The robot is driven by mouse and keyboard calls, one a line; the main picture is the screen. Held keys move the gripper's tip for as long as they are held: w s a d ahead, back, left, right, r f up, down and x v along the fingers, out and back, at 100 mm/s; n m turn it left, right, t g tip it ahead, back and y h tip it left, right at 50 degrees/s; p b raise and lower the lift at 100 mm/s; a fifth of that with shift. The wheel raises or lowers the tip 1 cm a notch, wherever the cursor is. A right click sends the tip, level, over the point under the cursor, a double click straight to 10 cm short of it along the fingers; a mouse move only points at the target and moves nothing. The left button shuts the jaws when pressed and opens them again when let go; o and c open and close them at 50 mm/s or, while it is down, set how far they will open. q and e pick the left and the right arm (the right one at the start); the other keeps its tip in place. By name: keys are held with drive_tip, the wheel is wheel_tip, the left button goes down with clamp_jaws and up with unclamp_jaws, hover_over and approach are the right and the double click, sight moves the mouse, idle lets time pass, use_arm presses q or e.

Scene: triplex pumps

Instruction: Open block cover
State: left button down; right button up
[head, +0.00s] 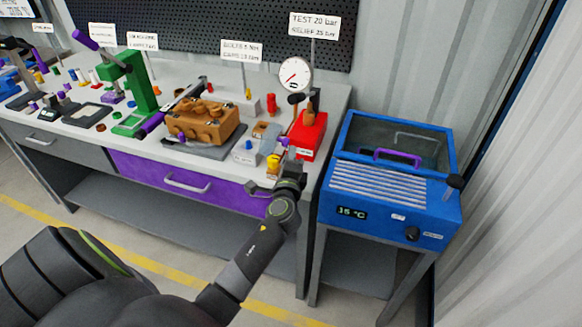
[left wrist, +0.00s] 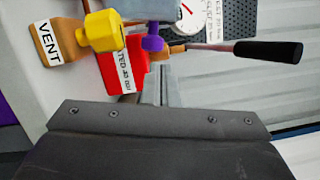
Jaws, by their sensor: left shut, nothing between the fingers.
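A brown-orange block (head: 200,125) sits on a dark grey plate (head: 187,143) on the workbench. Several rounded brown parts stand on its top; I cannot tell which piece is its cover. My left gripper (head: 290,168) is shut and empty at the bench's front right edge, to the right of the block and apart from it, close to the red pump unit (head: 308,134). The brown block is not recognisable there. My right gripper is not in view.
The left wrist view shows a yellow knob (left wrist: 104,30), a VENT label (left wrist: 48,42), a purple knob (left wrist: 152,42) and a black lever handle (left wrist: 267,50) nearby. A round gauge (head: 295,75) stands behind the red unit. A blue bath (head: 390,190) with a purple handle stands right of the bench.

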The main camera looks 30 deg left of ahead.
sight(276, 140)
use_arm(q)
drive_tip(key=shift+s+a+r+p, duration=0.2)
drive_tip(key=shift+s+a, duration=0.05)
drive_tip(key=shift+a, duration=0.4)
drive_tip(key=shift+s+a+r+p, duration=0.2)
drive_tip(key=shift+s+a, duration=0.05)
drive_tip(key=shift+a, duration=0.35)
drive_tip(key=shift+s+a, duration=0.1)
drive_tip(key=shift+a, duration=0.3)
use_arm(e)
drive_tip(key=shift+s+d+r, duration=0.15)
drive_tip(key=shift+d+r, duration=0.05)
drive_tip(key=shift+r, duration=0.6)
use_arm(q)
drive_tip(key=shift+s+a+r+n+p, duration=0.1)
drive_tip(key=shift+a+r+n+p, duration=0.15)
drive_tip(key=shift+r+n+p, duration=0.25)
drive_tip(key=shift+a+r+n+g, duration=0.25)
drive_tip(key=shift+a+n+g, duration=0.05)
drive_tip(key=shift+n, duration=0.3)
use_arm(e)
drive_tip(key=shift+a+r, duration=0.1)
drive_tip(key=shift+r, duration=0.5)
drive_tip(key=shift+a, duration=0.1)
